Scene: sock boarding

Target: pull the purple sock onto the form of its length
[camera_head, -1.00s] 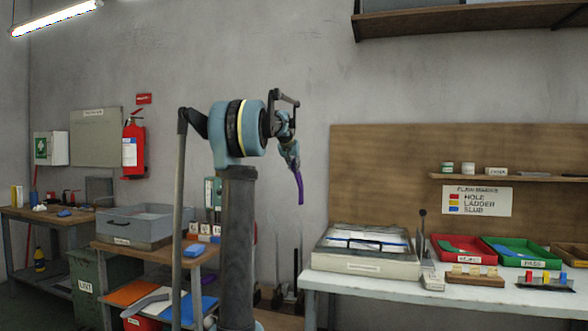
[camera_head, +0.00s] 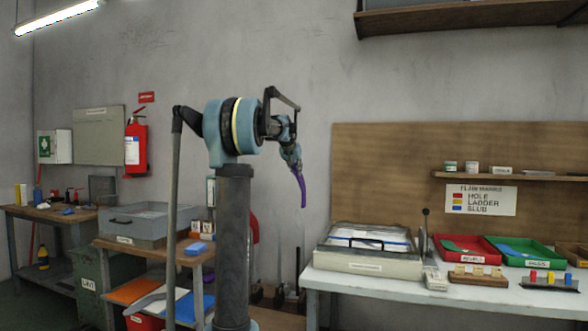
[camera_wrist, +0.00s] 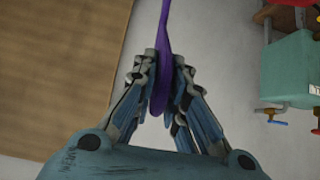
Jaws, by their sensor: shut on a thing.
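The purple sock (camera_head: 301,187) hangs below my gripper (camera_head: 292,157) in the head view, in front of the grey wall. In the wrist view, the fingers of my gripper (camera_wrist: 166,82) are shut on one end of the purple sock (camera_wrist: 163,30), and the rest runs off past the top edge. I cannot make out the sock forms; several small upright dark items (camera_head: 278,294) stand low behind my arm, too small and partly hidden to identify.
A white-topped table (camera_head: 400,288) at right holds a lidded box (camera_head: 368,254), a red tray (camera_head: 461,247) and a green tray (camera_head: 523,252). A wooden cart (camera_head: 172,256) with a grey bin (camera_head: 147,221) stands at left. A shelf (camera_head: 510,177) juts from the board.

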